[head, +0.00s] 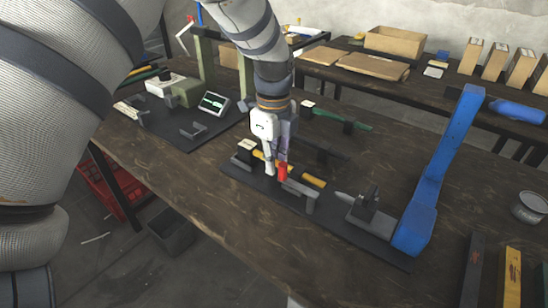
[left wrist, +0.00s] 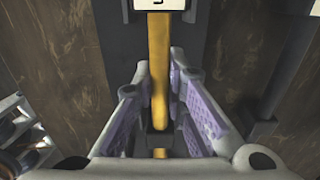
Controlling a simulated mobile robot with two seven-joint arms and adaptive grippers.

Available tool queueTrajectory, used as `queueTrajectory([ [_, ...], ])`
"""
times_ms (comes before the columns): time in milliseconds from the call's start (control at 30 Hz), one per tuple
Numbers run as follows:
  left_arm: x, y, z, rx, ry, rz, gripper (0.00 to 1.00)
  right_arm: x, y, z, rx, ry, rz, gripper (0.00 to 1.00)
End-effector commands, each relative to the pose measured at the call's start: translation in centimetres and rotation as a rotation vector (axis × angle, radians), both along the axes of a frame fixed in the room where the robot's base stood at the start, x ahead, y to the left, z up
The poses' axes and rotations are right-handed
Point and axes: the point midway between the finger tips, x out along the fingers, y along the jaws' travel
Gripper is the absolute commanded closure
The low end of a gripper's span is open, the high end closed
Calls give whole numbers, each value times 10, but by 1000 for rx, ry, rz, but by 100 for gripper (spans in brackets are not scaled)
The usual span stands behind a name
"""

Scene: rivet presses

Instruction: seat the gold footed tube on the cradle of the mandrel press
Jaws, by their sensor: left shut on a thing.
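The gold footed tube (head: 314,181) lies low beside the grey bracket of the mandrel press, which looks like the cradle (head: 301,194). Its middle is hidden behind my left gripper (head: 276,170). In the left wrist view, the gold tube (left wrist: 159,70) runs lengthwise between the two fingers of the left gripper (left wrist: 159,72), with a dark block on it nearer the camera. The left gripper points down and is shut on the tube; whether the tube is lifted, I cannot tell. The blue mandrel press (head: 432,180) stands to the right, its grey mandrel (head: 345,197) pointing left. My right gripper is out of view.
A small red part (head: 283,172) is by the fingers. A green tube (head: 342,119) lies behind. A second press station (head: 185,93) stands at back left. Bare table lies in front of the dark base.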

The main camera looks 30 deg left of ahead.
Motion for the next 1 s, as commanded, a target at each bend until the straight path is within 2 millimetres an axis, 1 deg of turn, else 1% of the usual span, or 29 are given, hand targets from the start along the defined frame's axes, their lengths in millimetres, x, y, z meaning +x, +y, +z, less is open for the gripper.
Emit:
queueTrajectory([
  [267, 0, 0, -2, 0, -1, 0, 100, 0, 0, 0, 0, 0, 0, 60],
  [300, 0, 0, -2, 0, -1, 0, 84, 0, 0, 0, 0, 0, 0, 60],
  [400, 0, 0, -2, 0, -1, 0, 65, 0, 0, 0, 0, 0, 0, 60],
  [633, 0, 0, -2, 0, 0, 0, 65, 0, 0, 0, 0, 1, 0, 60],
  [700, 0, 0, 0, 0, -1, 0, 65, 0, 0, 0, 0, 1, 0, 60],
  [767, 1, 0, 8, 0, -4, 0, 65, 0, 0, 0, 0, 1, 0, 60],
  [833, 1, 0, 24, -1, -7, 0, 65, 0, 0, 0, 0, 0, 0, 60],
  [1000, 1, 0, 71, -2, -7, 0, 65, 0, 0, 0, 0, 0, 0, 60],
])
